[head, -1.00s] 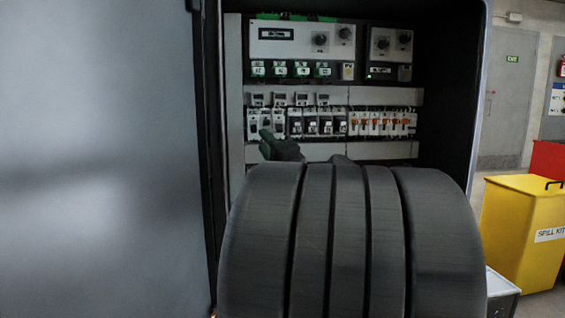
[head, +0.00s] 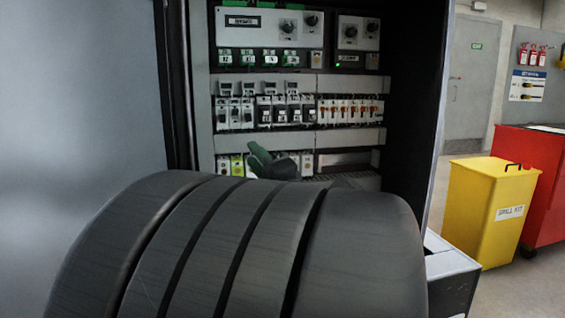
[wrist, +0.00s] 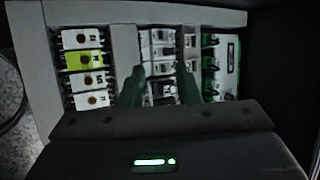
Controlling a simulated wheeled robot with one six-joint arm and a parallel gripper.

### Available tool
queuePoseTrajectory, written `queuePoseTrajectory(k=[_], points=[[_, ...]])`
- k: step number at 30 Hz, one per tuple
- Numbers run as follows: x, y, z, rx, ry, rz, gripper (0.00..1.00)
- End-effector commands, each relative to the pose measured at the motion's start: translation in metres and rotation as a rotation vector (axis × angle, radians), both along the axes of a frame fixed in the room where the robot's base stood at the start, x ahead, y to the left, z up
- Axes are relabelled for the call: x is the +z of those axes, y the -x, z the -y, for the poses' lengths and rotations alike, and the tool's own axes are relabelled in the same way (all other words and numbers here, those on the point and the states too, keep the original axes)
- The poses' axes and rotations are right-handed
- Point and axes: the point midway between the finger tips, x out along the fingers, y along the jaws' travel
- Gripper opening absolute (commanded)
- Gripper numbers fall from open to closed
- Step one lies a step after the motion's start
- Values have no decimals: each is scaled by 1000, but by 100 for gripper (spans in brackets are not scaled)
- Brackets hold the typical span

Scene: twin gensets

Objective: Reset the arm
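My arm's large dark ribbed link fills the lower middle of the head view. My gripper (head: 262,158) shows past it, dark with green fingers, inside the open cabinet (head: 348,140), in front of the lower panel rows. In the wrist view my gripper (wrist: 161,82) has its two green fingers apart, with a gap between them. Breakers (wrist: 163,88) show through that gap; nothing looks held. I cannot tell whether the fingers touch the panel.
Breaker rows (head: 292,110) and knobs (head: 289,26) line the cabinet. The grey door (head: 75,120) stands close at left. A yellow spill kit bin (head: 480,215) and red cabinet (head: 535,180) stand at right. Floor shows beyond them.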

Motion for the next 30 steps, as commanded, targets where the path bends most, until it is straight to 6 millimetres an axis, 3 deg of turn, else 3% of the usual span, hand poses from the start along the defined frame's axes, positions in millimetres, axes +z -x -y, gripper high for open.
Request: queuePoseTrajectory(k=[8, 22, 30], points=[[9, -16, -15, 4, 1, 1, 30], [43, -76, -66, 2, 0, 0, 30], [55, -94, -81, 1, 0, 1, 30]])
